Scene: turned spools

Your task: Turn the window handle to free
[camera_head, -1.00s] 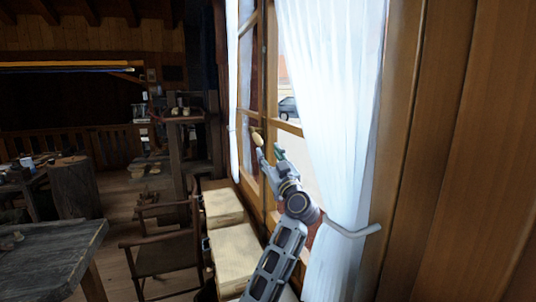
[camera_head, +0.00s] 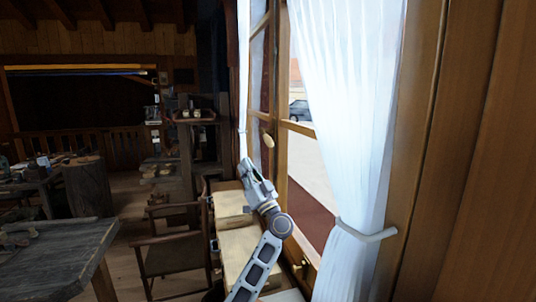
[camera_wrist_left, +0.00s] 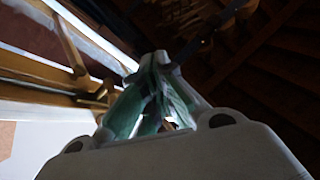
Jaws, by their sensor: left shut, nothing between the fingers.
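The window handle (camera_head: 268,140) is a small brass-coloured, rounded grip on the wooden middle post of the window, in the head view. My left gripper (camera_head: 246,164) is just below and to the left of the handle, apart from it in the picture, and is shut with nothing in it. In the left wrist view its green-padded fingers (camera_wrist_left: 155,85) come together, with the window's wooden frame (camera_wrist_left: 40,72) to their left. A small brown piece (camera_wrist_left: 100,95) on that frame may be the handle; I cannot tell. My right gripper is not in view.
A white curtain (camera_head: 345,100) with a pale tieback (camera_head: 366,233) hangs right of the window. Below the window are pale box-like cushions (camera_head: 247,250). A wooden chair (camera_head: 172,252) and a dark table (camera_head: 55,262) stand left. There is open air left of the gripper.

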